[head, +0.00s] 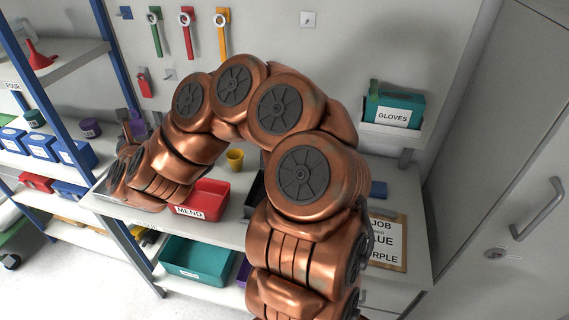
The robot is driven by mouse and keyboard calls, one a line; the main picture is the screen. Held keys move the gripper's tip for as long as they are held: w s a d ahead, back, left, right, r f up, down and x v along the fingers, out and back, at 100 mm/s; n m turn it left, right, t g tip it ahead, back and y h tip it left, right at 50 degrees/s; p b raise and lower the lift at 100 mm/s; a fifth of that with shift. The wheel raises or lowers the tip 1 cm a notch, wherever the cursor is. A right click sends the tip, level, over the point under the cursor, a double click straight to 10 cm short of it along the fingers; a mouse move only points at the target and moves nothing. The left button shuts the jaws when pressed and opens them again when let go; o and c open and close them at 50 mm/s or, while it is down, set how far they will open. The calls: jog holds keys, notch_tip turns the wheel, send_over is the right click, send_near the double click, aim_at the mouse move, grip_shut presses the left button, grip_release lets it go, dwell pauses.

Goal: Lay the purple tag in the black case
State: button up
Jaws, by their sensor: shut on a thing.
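A dark box (254,194), which looks like the black case, stands on the table just right of a red bin marked MEND (205,199). My arm hides most of it.
A yellow cup (235,159) stands behind the red bin. A job board (388,243) lies at the right and is partly hidden. A teal GLOVES box (393,109) is on a wall shelf. A blue-post rack with several boxes stands left. A red tag (144,84) hangs on the wall.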

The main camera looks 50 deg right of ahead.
jog(key=s+d+f+m+g+h, duration=0.1)
jog(key=s+d+f+m+g, duration=0.15)
jog(key=d, duration=0.45)
jog(key=s+d+f+m+g+h, duration=0.1)
jog(key=s+d+f+m+g, duration=0.2)
jog(key=d, duration=0.5)
jog(key=s+d+f+m+g+h, duration=0.25)
jog(key=s+d+g, duration=0.2)
jog(key=d, duration=0.25)
jog(key=s+d+f+m+g+y+b, duration=0.1)
jog(key=s+d+f+m+y, duration=0.2)
jog(key=s+m+y, duration=0.3)
jog(key=s+d+f+m+g+y+b, duration=0.1)
jog(key=s+d+f+m+g+y, duration=0.1)
jog(key=s+m+y, duration=0.4)
jog(key=shift+s+d+f+m+g+b, duration=0.4)
jog(key=shift+s+f+m, duration=1)
jog(key=shift+m, duration=1.5)
